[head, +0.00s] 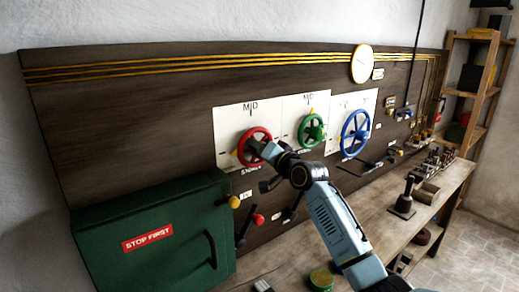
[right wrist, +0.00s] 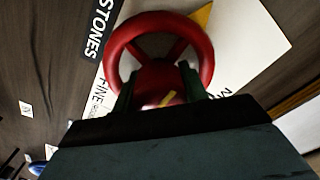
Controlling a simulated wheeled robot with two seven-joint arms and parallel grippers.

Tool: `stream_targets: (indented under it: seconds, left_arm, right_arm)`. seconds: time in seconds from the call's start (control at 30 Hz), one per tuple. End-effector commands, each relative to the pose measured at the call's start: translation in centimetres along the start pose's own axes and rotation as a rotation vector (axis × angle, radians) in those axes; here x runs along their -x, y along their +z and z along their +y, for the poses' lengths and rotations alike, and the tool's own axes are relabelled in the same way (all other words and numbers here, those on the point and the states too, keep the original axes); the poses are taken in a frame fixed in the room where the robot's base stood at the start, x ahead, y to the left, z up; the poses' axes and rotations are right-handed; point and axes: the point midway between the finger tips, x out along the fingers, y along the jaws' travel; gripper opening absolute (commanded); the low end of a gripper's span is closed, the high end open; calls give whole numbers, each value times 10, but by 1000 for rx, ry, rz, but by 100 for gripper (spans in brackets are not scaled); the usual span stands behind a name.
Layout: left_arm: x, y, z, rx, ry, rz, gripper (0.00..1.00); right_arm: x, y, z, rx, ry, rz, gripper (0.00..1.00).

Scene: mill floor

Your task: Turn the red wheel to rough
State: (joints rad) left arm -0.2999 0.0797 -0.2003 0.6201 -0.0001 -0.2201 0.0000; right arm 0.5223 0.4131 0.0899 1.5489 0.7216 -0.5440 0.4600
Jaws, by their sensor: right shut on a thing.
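The red wheel (head: 243,138) is mounted on the leftmost white dial plate, with MID above it and a STONES label below. A yellow pointer (head: 235,153) shows at the wheel's left side. My right gripper (head: 266,150) reaches the wheel from the lower right and is shut on it. In the right wrist view the red wheel (right wrist: 205,55) fills the upper middle, with my right gripper's fingers (right wrist: 158,92) either side of its near part. The yellow pointer also shows there (right wrist: 203,15), along with the words STONES and FINE. I cannot read a ROUGH mark. My left gripper is out of view.
A green wheel (head: 312,117) and a blue wheel (head: 343,134) are to the right on the same board. A green box (head: 150,216) marked STOP FIRST stands at the lower left. Small levers with red and yellow knobs (head: 257,219) sit below the red wheel.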

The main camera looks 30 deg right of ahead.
Motion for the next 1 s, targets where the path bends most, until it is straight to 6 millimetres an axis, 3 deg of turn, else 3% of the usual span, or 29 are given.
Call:
stream_targets:
  seconds: [0.03,0.17,0.57,0.77,1.0]
  left_arm:
    - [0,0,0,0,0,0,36]
    - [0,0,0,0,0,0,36]
    - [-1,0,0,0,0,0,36]
    - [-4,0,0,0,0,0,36]
    - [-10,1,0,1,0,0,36]
  right_arm:
    - [0,0,0,3,1,-1,47]
    - [0,0,0,2,1,-1,64]
    - [6,0,0,1,-1,1,65]
    - [34,1,1,2,0,0,65]
    - [83,2,1,3,1,-1,65]
